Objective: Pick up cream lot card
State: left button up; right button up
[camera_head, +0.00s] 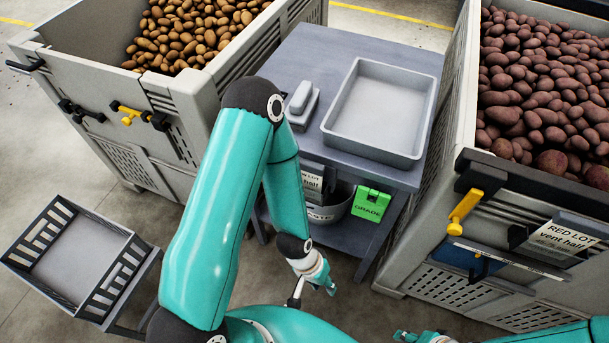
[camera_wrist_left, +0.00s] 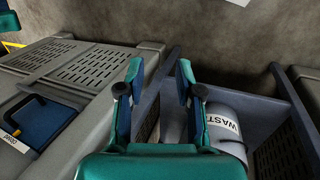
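A pale card (camera_head: 313,183) with dark print, partly readable as "LOT", hangs in a dark holder at the front of the grey table, partly behind my left arm. Another pale card (camera_head: 565,240), reading "RED LOT vent half", sits in a holder on the right crate. I cannot tell for certain which is the cream lot card. My left gripper (camera_head: 326,286) is low in front of the table, apart from both cards. In the left wrist view its fingers (camera_wrist_left: 160,72) are spread with nothing between them. My right gripper (camera_head: 405,336) is only partly in view at the bottom edge.
The grey table (camera_head: 310,52) carries a grey tray (camera_head: 427,115) and a small block-shaped device (camera_head: 301,103). A green "GRADE" tag (camera_head: 371,204) hangs below. A "WASTE" bin (camera_wrist_left: 225,132) stands beneath. Potato crates (camera_head: 185,92) (camera_head: 430,277) flank the table. An empty basket (camera_head: 119,270) stands left.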

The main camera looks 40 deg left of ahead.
pick_arm(q)
jog(key=m+g+y+b, duration=0.15)
jog(key=m+y, duration=0.65)
jog(key=m, duration=0.9)
send_near(304, 162)
jog(key=b+x, duration=0.1)
jog(key=x, duration=0.7)
jog(key=shift+f, duration=0.2)
jog(key=shift+w+b+x, duration=0.1)
jog(key=shift+b+x, duration=0.1)
jog(key=shift+x, duration=1.3)
jog(key=shift+w+b+x, duration=0.15)
jog(key=shift+x, duration=1.4)
jog(key=shift+f, duration=0.2)
